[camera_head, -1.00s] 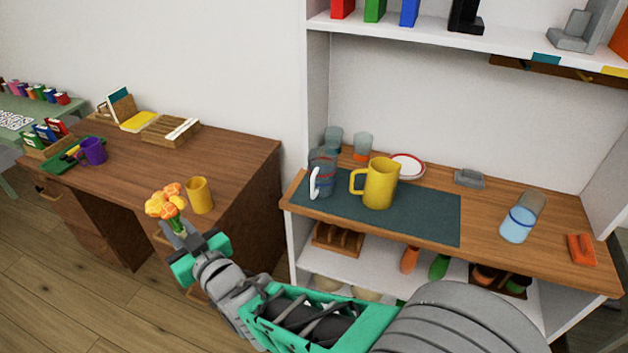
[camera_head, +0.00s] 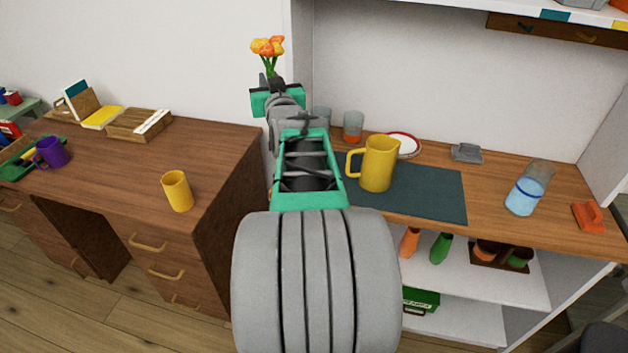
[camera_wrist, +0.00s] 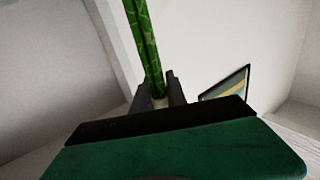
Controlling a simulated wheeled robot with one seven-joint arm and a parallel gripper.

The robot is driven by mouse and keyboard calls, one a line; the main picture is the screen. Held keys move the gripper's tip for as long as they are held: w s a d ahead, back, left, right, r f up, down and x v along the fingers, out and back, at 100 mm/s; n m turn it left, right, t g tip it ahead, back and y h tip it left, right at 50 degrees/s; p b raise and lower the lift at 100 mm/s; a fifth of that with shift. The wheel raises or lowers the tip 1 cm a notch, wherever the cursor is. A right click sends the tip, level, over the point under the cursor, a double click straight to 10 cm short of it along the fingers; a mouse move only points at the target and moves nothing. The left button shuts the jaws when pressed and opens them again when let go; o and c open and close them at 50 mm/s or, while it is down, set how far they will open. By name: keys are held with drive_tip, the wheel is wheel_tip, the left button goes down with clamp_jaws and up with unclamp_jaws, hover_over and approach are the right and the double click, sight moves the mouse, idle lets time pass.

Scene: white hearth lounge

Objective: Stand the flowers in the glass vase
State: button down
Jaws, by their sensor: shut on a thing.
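The orange flowers (camera_head: 268,46) with green stems are held up in front of the white wall and the shelf unit's left edge. My gripper (camera_head: 273,80) is shut on their stems, blooms upward. In the wrist view the green stems (camera_wrist: 143,38) rise from between the fingers (camera_wrist: 160,90); the blooms are outside that view. A clear glass vessel with bluish water (camera_head: 527,190), which looks like the glass vase, stands on the wooden counter at the right, well apart from my gripper.
A yellow pitcher (camera_head: 378,164) stands on the dark mat (camera_head: 435,193), left of the glass vessel. An orange-tinted glass (camera_head: 353,127), a plate (camera_head: 404,145) and an orange object (camera_head: 588,217) share the counter. A yellow mug (camera_head: 177,191) stands on the desk (camera_head: 110,178).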

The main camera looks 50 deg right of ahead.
drive_tip(key=s+d+r+m+g+h+b, duration=0.1)
drive_tip(key=s+d+r+h, duration=0.1)
drive_tip(key=s+d, duration=0.4)
drive_tip(key=d+f+b, duration=0.1)
drive_tip(key=d+f, duration=0.2)
drive_tip(key=f, duration=1.1)
drive_tip(key=shift+f+g, duration=0.2)
drive_tip(key=shift+g, duration=0.1)
drive_tip(key=shift+w, duration=0.1)
drive_tip(key=shift+f+b, duration=0.2)
drive_tip(key=shift+b, duration=0.1)
drive_tip(key=c, duration=1.3)
unclamp_jaws()
drive_tip(key=shift+c, duration=0.2)
